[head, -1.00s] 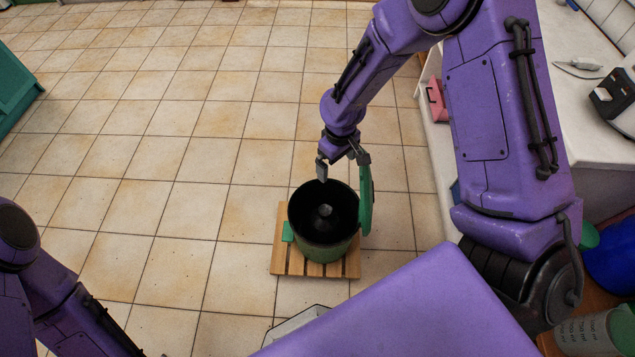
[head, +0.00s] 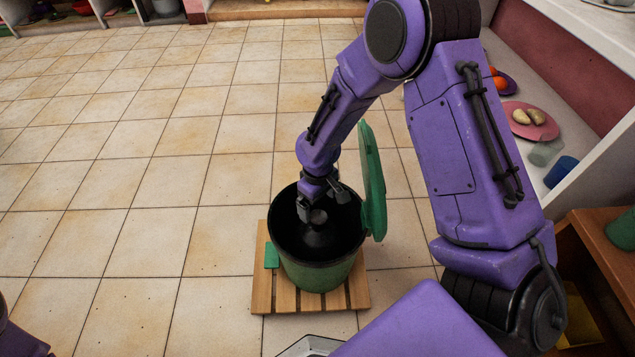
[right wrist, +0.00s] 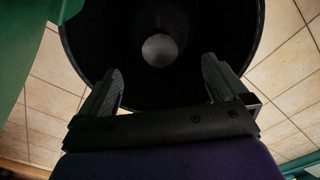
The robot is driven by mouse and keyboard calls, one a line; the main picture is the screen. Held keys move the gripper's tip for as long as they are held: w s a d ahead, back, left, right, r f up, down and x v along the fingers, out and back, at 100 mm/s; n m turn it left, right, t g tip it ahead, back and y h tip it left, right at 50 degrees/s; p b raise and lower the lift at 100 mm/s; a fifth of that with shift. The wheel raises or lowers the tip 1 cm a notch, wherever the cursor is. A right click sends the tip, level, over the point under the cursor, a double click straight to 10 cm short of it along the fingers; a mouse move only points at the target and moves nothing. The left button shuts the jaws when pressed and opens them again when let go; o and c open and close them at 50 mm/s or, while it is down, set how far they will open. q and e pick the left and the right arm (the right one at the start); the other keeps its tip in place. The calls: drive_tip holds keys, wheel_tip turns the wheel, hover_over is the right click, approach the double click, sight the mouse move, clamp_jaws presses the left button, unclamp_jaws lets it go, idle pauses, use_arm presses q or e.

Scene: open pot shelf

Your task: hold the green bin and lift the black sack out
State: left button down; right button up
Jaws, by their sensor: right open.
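The green bin (head: 318,275) stands upright on a slatted wooden platform, with its green lid (head: 372,180) swung up at its right side. The black sack (head: 310,240) lines the inside of the bin, with a round greyish knob (head: 318,216) rising at its middle. The sack also shows in the right wrist view (right wrist: 205,40), with the knob (right wrist: 160,50) ahead between the fingers. My right gripper (head: 313,208) is open and points down into the bin mouth, over the knob. I cannot tell whether it touches the knob. My left gripper is out of view; only part of that arm shows at the lower left.
The wooden platform (head: 262,290) has a green pedal block (head: 271,256) at the bin's left. Tiled floor left of the bin is clear. Shelves at the right hold a pink plate (head: 530,130) with potatoes and a blue cup (head: 561,171).

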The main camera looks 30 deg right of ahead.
sight(318, 224)
wheel_tip(318, 224, down, 12)
drive_tip(key=b, duration=0.4)
drive_tip(key=shift+r, duration=0.25)
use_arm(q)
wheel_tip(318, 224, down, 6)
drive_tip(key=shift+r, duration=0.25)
